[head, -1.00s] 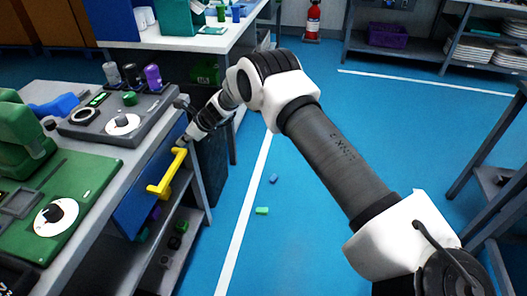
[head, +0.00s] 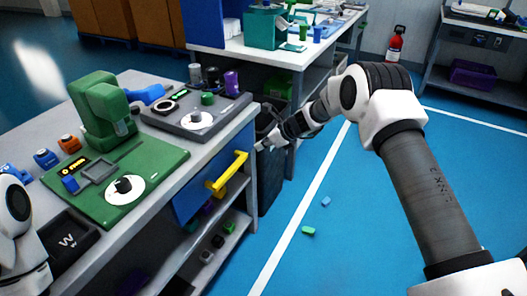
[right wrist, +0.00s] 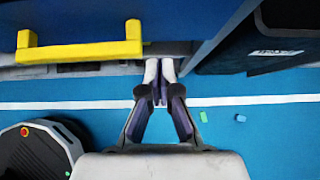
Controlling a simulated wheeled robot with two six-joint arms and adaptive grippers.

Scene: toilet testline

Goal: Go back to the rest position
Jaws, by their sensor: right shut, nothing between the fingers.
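My right arm reaches across the head view from the lower right. Its gripper (head: 265,145) hangs just past the far end of the workbench (head: 157,232), near the blue drawer front (head: 190,203) with its yellow handle (head: 228,172). In the right wrist view the fingers (right wrist: 160,70) are together with nothing between them. The yellow handle (right wrist: 80,52) is to their left, apart from them. Part of my left arm shows at the left edge of the head view; its gripper is out of the picture.
A dark bin (head: 270,165) stands beside the bench end, close to my right gripper. The bench top holds a green device (head: 105,115) and a grey panel (head: 190,118). Two small blocks, green (head: 308,231) and blue (head: 326,202), lie on the open blue floor.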

